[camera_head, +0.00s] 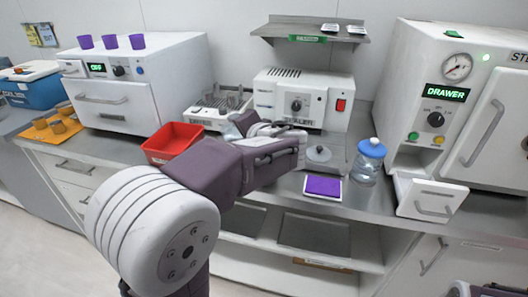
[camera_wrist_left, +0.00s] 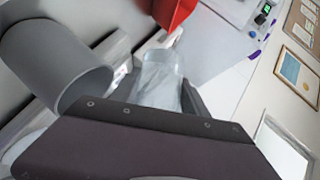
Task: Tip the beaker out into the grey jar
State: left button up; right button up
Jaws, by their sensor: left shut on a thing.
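The clear glass beaker (camera_wrist_left: 160,80) is between the dark fingers of my left gripper (camera_wrist_left: 155,98) in the left wrist view. The gripper is shut on it. I cannot tell what is in the beaker. The grey jar (camera_wrist_left: 45,55) is a wide, plain cylinder beside the beaker, its open mouth showing and a gap apparent between them. The jar seems hidden behind my left arm there.
A red bin (camera_head: 171,140) stands left of my wrist. An open drawer (camera_head: 430,198) juts out at right. White machines line the back.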

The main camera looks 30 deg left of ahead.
pick_arm(q)
jog(key=shift+y, duration=0.3)
jog(key=shift+d+f+m+y+b, duration=0.15)
jog(key=shift+f+m+y+b, duration=0.2)
jog(key=shift+m+b, duration=0.2)
jog(key=shift+w+d+r+m+t+y, duration=0.1)
jog(key=shift+d+r+m+t+y, duration=0.05)
jog(key=shift+d+m+y, duration=0.2)
jog(key=shift+w+d+r+m+t+y, duration=0.1)
jog(key=shift+d+m+t+y, duration=0.1)
jog(key=shift+d+y, duration=0.2)
dwell(0.6)
jog(key=shift+b, duration=0.4)
jog(key=shift+m+y, duration=0.3)
jog(key=shift+r+b, duration=0.15)
jog(key=shift+b, duration=0.25)
jog(key=shift+t+b, duration=0.25)
jog(key=shift+b, duration=0.05)
jog(key=shift+r+m+y, duration=0.2)
jog(key=shift+m+y, duration=0.1)
